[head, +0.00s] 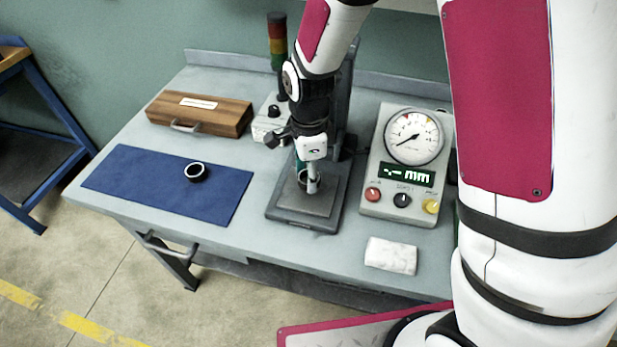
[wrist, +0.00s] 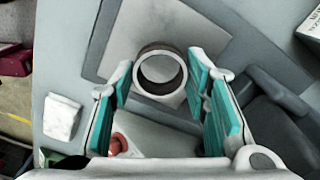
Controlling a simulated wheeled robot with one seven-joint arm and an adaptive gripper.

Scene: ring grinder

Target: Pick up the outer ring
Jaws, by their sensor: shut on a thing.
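My gripper (wrist: 160,75) has its teal fingers on either side of a dark-walled metal ring with a bright rim, the outer ring (wrist: 161,73), and is shut on it. In the head view my gripper (head: 309,178) points down over the plate of a gauge stand (head: 280,207), with the ring (head: 303,180) at its fingertips, partly hidden by them. Whether the ring touches the plate I cannot tell. A second dark ring with a bright rim (head: 196,172) lies on the blue mat (head: 130,180).
A gauge box with dial and buttons (head: 372,185) stands right of the stand. A white cloth (head: 391,255) lies at the front edge. A wooden case (head: 215,117) and a signal tower (head: 277,45) stand at the back. The blue mat is mostly clear.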

